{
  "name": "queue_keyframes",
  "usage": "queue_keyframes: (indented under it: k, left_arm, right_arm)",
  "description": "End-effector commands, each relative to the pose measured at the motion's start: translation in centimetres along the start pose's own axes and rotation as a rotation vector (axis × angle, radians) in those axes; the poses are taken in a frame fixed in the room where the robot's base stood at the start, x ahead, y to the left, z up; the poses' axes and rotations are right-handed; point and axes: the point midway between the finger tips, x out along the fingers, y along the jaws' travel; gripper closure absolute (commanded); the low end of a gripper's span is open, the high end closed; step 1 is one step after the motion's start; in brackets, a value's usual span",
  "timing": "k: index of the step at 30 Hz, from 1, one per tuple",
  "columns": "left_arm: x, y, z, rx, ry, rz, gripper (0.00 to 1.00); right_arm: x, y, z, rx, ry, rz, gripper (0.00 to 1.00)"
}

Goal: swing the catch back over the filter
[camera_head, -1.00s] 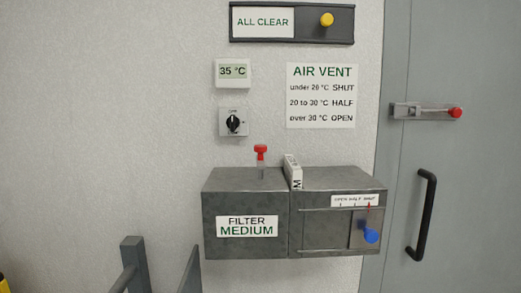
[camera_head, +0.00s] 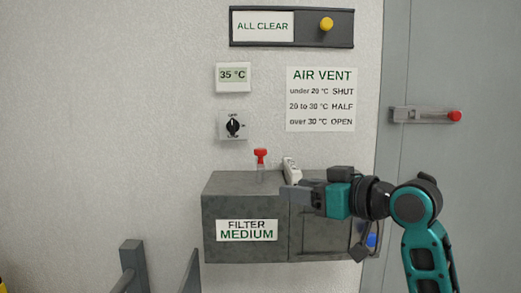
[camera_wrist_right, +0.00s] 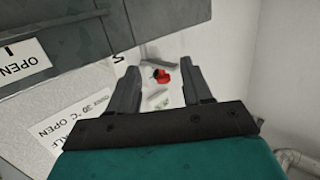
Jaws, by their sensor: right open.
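The catch (camera_head: 261,166) stands upright on top of the grey filter box (camera_head: 222,205), with a red knob (camera_head: 261,154) at its upper end. The white filter (camera_head: 290,171) sticks up from the box top just right of the catch. My right gripper (camera_head: 286,193) is open in front of the box, with its fingers pointing left. In the right wrist view the red knob (camera_wrist_right: 162,76) shows between the open fingers (camera_wrist_right: 160,68), but in the head view the fingers are apart from it. My left gripper is out of view.
A door (camera_head: 460,180) with a red-knobbed latch (camera_head: 425,115) is at the right. Grey posts (camera_head: 134,265) stand at the lower left. The wall left of the box is clear.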

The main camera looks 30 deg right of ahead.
Motion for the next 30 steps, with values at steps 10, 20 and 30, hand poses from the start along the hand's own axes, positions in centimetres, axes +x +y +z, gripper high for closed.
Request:
queue_keyframes:
  k: [10, 20, 30]
  left_arm:
    - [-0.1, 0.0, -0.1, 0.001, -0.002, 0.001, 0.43]
    - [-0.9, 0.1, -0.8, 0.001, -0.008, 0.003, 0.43]
    - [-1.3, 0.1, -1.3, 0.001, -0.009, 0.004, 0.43]
  right_arm:
    - [-1.4, 1.0, -6.0, -0.010, 0.147, -0.029, 0.51]
    - [4.7, 0.7, -6.9, -0.007, 0.145, -0.031, 0.51]
    - [9.9, 0.6, -7.5, -0.011, 0.144, -0.029, 0.51]
